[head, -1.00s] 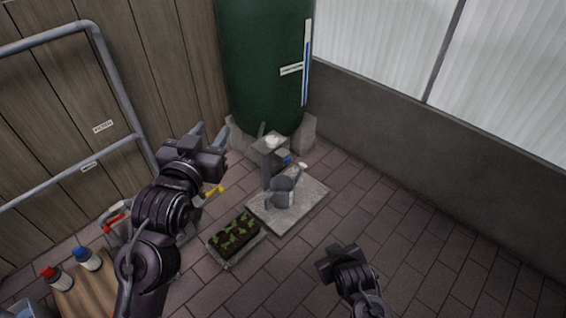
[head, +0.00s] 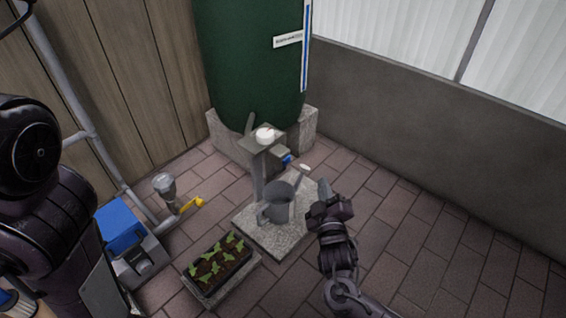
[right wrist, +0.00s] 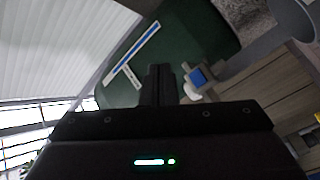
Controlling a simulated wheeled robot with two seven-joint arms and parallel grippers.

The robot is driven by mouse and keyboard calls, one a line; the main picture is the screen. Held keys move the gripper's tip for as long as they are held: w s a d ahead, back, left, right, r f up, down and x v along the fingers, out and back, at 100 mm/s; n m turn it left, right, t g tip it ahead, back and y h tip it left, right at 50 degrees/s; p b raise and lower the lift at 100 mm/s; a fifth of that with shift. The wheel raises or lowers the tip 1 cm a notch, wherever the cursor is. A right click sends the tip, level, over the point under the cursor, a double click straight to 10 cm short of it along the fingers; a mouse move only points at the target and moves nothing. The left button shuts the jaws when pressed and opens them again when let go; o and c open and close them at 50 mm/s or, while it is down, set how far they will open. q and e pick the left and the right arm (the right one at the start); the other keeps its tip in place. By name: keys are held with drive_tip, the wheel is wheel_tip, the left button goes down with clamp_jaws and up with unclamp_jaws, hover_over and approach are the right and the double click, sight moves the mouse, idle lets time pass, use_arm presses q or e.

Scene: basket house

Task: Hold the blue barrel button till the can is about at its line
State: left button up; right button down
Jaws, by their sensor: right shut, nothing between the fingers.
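The green barrel (head: 250,60) stands on stone blocks at the back, with a blue and white gauge strip on its side. A small blue block (head: 287,160), which looks like the blue button, sits low in front of the barrel. It also shows in the right wrist view (right wrist: 198,77). The grey watering can (head: 277,205) stands upright on a pale slab (head: 262,240); its fill line cannot be made out. My right gripper (head: 324,190) is shut and empty, right of the can and apart from the blue block. My left gripper is out of view; its arm shows at the left.
A post with a round white top (head: 265,134) stands behind the can. A plant tray (head: 222,266) is in front. A yellow-handled valve (head: 193,205) and a blue-topped box (head: 122,228) are left. The paving at right is clear.

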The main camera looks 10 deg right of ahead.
sight(287, 161)
idle(0.3)
drive_tip(key=w+a+b, duration=0.4)
drive_tip(key=w+a, duration=0.1)
drive_tip(key=w, duration=0.2)
drive_tip(key=shift+a+b, duration=0.2)
drive_tip(key=shift+b, duration=0.1)
idle(2.0)
drive_tip(key=shift+w+a, duration=0.25)
drive_tip(key=shift+w, duration=0.05)
drive_tip(key=shift+w+a, duration=0.3)
idle(4.1)
